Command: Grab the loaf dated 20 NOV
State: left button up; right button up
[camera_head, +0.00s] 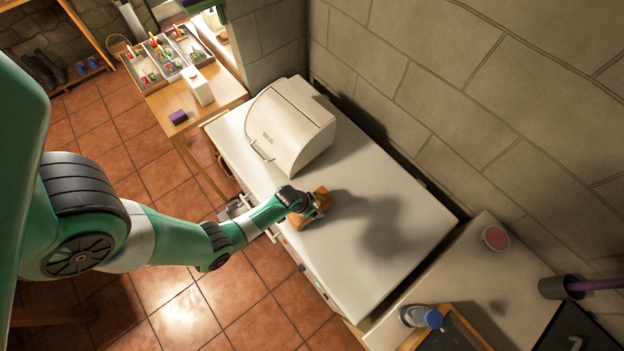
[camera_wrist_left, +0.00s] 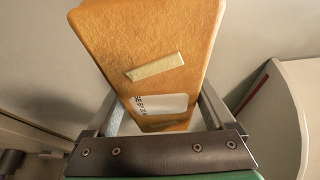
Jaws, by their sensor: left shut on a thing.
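A brown loaf (camera_head: 312,208) is in my left gripper (camera_head: 308,203), over the front part of the white worktop in the head view. The left wrist view shows the loaf (camera_wrist_left: 150,45) large between the two fingers of the left gripper (camera_wrist_left: 158,115), which is shut on it. The loaf carries a pale strip (camera_wrist_left: 155,67) and a white label (camera_wrist_left: 160,103) with dark print that is too small and turned to read. I cannot tell whether the loaf touches the worktop. My right gripper is not in view.
A cream bread bin (camera_head: 285,130) marked BREAD stands behind the loaf on the white worktop (camera_head: 400,215); it looks closed. A wooden table with divided trays (camera_head: 165,55) is at the upper left. A blue-capped jar (camera_head: 422,317) stands at the lower right. The worktop's right part is clear.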

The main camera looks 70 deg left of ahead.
pick_arm(q)
jog(key=shift+r, duration=0.5)
jog(key=p+v, duration=0.2)
jog(key=v, duration=0.1)
jog(key=shift+w+a+r+p, duration=0.1)
jog(key=shift+w+r+p, duration=0.15)
jog(key=shift+r+p, duration=0.2)
jog(key=s+r+p, duration=0.1)
jog(key=s+d+r+p, duration=0.1)
jog(key=r+p, duration=0.1)
jog(key=s+r+p, duration=0.1)
jog(key=shift+s+d+r+p, duration=0.2)
jog(key=shift+d+r+p, duration=0.1)
jog(key=shift+r+p, duration=0.1)
jog(key=s+d+r+p, duration=0.1)
jog(key=s+d+r, duration=0.2)
jog(key=s, duration=0.5)
jog(key=shift+s+d+r+p, duration=0.2)
jog(key=shift+s+d+p, duration=0.1)
jog(key=shift+s+d, duration=0.15)
